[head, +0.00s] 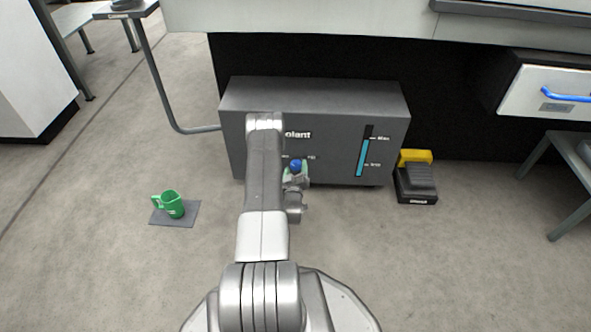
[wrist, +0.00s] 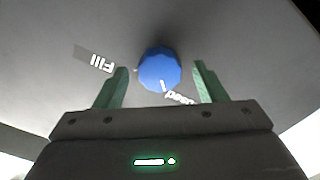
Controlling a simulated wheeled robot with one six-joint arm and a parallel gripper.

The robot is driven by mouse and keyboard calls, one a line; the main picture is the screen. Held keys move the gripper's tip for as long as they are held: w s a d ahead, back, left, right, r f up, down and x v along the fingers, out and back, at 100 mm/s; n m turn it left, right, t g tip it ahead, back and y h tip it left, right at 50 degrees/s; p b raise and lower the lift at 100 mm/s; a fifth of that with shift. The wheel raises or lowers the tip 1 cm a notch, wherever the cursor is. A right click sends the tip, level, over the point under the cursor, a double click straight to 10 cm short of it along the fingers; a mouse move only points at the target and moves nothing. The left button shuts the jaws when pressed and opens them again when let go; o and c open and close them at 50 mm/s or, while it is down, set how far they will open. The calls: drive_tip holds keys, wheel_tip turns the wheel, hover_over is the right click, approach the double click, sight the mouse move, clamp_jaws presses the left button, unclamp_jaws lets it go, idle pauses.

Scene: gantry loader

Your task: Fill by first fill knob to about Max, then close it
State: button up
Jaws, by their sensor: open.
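The blue fill knob (wrist: 160,70) sits on the front of the grey coolant tank (head: 232,140). In the wrist view its white mark points toward the lower label, which is partly hidden and reads upside down; the "Fill" label (wrist: 95,60) is to the left. In the head view the knob (head: 296,165) shows just past my arm. My gripper (wrist: 162,85) is open, with its green fingers on either side of the knob and visible gaps to it. The level gauge (head: 364,152) on the tank's right shows a blue column rising close below the upper mark.
A green jug (head: 169,204) stands on a dark mat (head: 188,220) on the floor at left. A black and yellow pedal (head: 416,180) sits right of the tank. A bent pipe stand (head: 160,85) reaches the tank's left side. Floor in front is mostly clear.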

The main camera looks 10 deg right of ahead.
drive_tip(key=p+v, duration=0.4)
drive_tip(key=v, duration=0.9)
drive_tip(key=shift+s, duration=0.3)
drive_tip(key=b+x, duration=0.4)
drive_tip(key=x, duration=1)
drive_tip(key=shift+a, duration=0.1)
drive_tip(key=shift+s, duration=0.1)
